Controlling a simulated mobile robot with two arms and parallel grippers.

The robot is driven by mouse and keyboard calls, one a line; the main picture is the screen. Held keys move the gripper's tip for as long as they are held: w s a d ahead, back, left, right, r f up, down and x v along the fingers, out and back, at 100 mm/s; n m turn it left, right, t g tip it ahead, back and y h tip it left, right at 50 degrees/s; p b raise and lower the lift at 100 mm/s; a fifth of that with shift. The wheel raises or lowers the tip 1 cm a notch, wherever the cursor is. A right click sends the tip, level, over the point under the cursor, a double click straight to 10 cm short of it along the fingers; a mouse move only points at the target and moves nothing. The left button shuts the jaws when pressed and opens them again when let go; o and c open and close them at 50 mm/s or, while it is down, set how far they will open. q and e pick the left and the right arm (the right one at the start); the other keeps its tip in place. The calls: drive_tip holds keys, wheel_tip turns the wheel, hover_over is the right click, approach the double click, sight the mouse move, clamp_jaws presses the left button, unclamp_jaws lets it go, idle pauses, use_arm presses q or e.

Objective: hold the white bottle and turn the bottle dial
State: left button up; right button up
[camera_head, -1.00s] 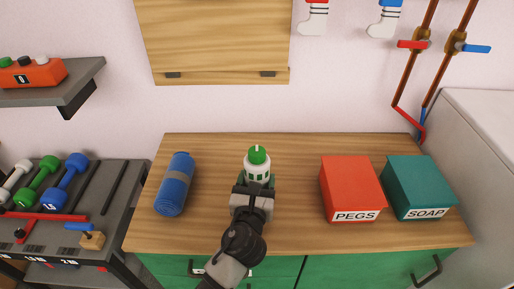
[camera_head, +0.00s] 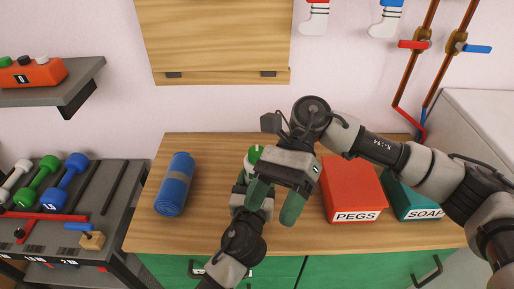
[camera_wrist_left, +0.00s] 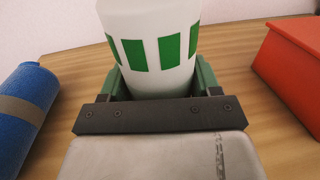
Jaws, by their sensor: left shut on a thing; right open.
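The white bottle (camera_wrist_left: 150,12) with green rectangles stands upright on the wooden counter. In the left wrist view it sits between the green fingers of my left gripper (camera_wrist_left: 160,84), which is shut on it. In the head view my left gripper (camera_head: 240,192) comes from the front. The green dial (camera_head: 253,154) on top of the bottle is partly covered by my right gripper (camera_head: 276,203). My right gripper is open, its two green fingers pointing down towards the front, over and just right of the bottle. I cannot tell whether it touches the dial.
A blue roll (camera_head: 175,184) lies left of the bottle. A red PEGS box (camera_head: 352,190) and a teal SOAP box (camera_head: 412,202) stand right, partly under my right arm. A dumbbell rack (camera_head: 95,205) is at the left. The counter between roll and bottle is clear.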

wheel_tip(320, 180, up, 3)
drive_tip(key=w+a+n+t+h, duration=0.2)
drive_tip(key=w, duration=0.1)
drive_tip(key=m+t+h, duration=0.4)
drive_tip(key=m+t, duration=0.4)
drive_tip(key=t, duration=0.1)
approach(258, 151)
wheel_tip(258, 151, down, 10)
drive_tip(key=shift+s+a+r, duration=0.1)
drive_tip(key=shift+s+r, duration=0.05)
drive_tip(key=shift+r, duration=0.05)
drive_tip(key=shift+c, duration=0.4)
drive_tip(key=c, duration=0.9)
drive_tip(key=shift+o, duration=0.2)
